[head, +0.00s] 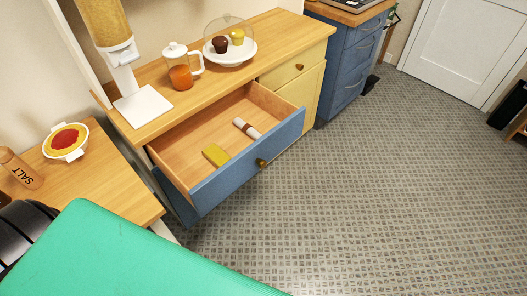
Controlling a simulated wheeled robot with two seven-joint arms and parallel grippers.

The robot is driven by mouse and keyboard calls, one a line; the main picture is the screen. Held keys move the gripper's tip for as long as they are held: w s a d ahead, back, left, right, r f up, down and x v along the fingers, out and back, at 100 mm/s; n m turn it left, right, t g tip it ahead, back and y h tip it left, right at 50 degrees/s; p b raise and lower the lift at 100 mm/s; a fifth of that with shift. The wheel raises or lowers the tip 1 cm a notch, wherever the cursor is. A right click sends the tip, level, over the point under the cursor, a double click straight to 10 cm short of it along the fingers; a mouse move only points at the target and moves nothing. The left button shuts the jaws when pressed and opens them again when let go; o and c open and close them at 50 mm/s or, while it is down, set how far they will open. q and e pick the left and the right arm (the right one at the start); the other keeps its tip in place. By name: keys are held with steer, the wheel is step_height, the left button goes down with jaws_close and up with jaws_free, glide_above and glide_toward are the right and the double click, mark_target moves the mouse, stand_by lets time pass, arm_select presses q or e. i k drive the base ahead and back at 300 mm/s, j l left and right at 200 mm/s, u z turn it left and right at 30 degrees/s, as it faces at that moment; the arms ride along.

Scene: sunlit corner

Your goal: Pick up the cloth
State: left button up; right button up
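No cloth can be made out for certain. A drawer (183,158) with a blue front stands pulled open under the wooden counter. In it lie a small flat yellow-green piece (215,155) and a white roll with a brown band (250,132). I cannot tell whether either is the cloth. The two lie apart, the roll farther back and to the right. Neither of my grippers is in view.
The counter (165,112) holds a glass pitcher (181,75), a domed cake stand (231,57) and a dispenser (122,55). A lower table (110,185) holds a pie (67,140) and salt shaker (20,170). A large green shape blocks the lower left.

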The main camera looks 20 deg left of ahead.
mark_target(213, 153)
steer(key=u, duration=1.15)
